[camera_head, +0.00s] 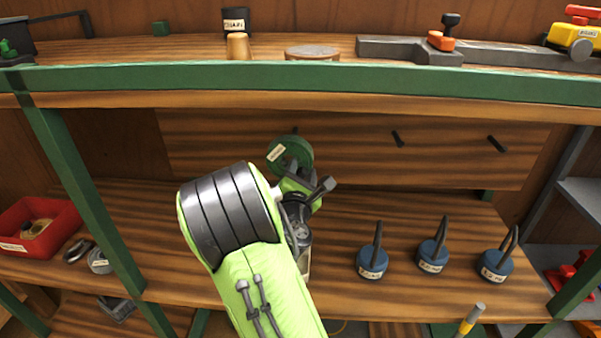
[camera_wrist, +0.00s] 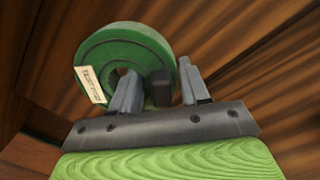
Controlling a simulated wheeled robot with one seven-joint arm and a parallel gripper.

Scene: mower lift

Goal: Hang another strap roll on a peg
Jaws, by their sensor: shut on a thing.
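A green strap roll (camera_head: 277,150) with a pale label is upright in front of the wooden back board, left of centre. It also shows in the wrist view (camera_wrist: 110,48), its label at the lower left. My gripper (camera_head: 298,172) is at the roll's lower right side, its fingers (camera_wrist: 160,78) shut on the roll. A dark block shows between the fingers; I cannot tell whether it is part of the roll or a peg. Two bare dark pegs, a middle one (camera_head: 398,138) and a right one (camera_head: 497,144), stick out of the board. A dark tip shows just above the roll.
Three blue weights with dark loops (camera_head: 372,262) stand on the lower shelf to the right. A red bin (camera_head: 38,226) sits at the left. A green-edged upper shelf (camera_head: 330,78) runs above the board. The board between the two bare pegs is clear.

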